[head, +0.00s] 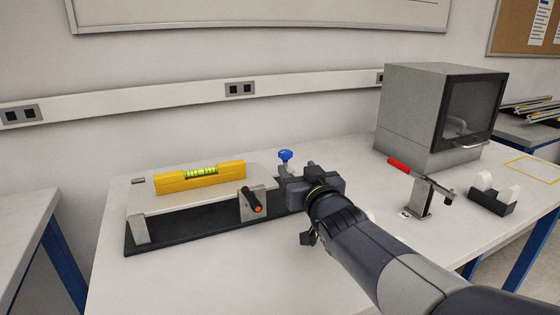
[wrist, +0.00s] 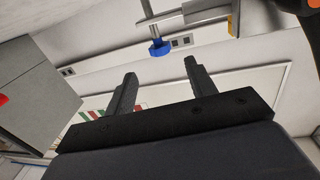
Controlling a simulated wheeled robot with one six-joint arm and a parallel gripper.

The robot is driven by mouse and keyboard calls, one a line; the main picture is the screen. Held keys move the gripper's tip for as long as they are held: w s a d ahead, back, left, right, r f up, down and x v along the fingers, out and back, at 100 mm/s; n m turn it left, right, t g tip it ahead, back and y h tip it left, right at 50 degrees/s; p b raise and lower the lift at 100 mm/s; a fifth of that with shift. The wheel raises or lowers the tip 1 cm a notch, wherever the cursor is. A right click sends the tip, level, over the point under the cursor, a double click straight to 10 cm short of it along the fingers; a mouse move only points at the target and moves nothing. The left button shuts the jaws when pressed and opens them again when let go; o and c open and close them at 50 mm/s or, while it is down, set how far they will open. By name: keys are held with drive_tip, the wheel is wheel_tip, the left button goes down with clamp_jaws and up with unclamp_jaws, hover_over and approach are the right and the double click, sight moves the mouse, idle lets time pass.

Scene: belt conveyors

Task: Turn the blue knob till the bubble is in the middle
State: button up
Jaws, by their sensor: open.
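The blue knob (head: 285,155) stands upright on a grey post at the right end of the levelling stand (head: 150,205). A yellow spirit level (head: 172,184) with a green vial (head: 200,171) lies on the stand's plate; the bubble is too small to place exactly. My gripper (head: 296,184) is beside the knob's post, its fingers partly hidden in the head view. In the wrist view, which is upside down, my gripper (wrist: 160,68) is open and empty. The blue knob (wrist: 160,47) appears between and beyond the fingertips, not held.
A black lever with an orange tip (head: 253,202) is on the stand's front. A red-handled lever on a post (head: 422,205), a tape dispenser (head: 492,195) and a grey box oven (head: 410,110) are to the right. The table front left is clear.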

sight(286, 151)
drive_tip(key=x, duration=0.9)
drive_tip(key=shift+w+a+b, duration=0.1)
drive_tip(key=shift+w+b, duration=0.2)
drive_tip(key=shift+w, duration=0.1)
drive_tip(key=c, duration=1)
drive_tip(key=shift+o, duration=0.2)
drive_tip(key=p, duration=0.2)
drive_tip(key=n+y+p, duration=0.1)
drive_tip(key=p, duration=0.1)
drive_tip(key=shift+r+g+p, duration=0.25)
drive_tip(key=shift+g+p, duration=0.05)
drive_tip(key=n+y+p, duration=0.1)
drive_tip(key=y+p, duration=0.1)
drive_tip(key=p, duration=0.1)
drive_tip(key=shift+g+p, duration=0.3)
drive_tip(key=shift+g, duration=0.1)
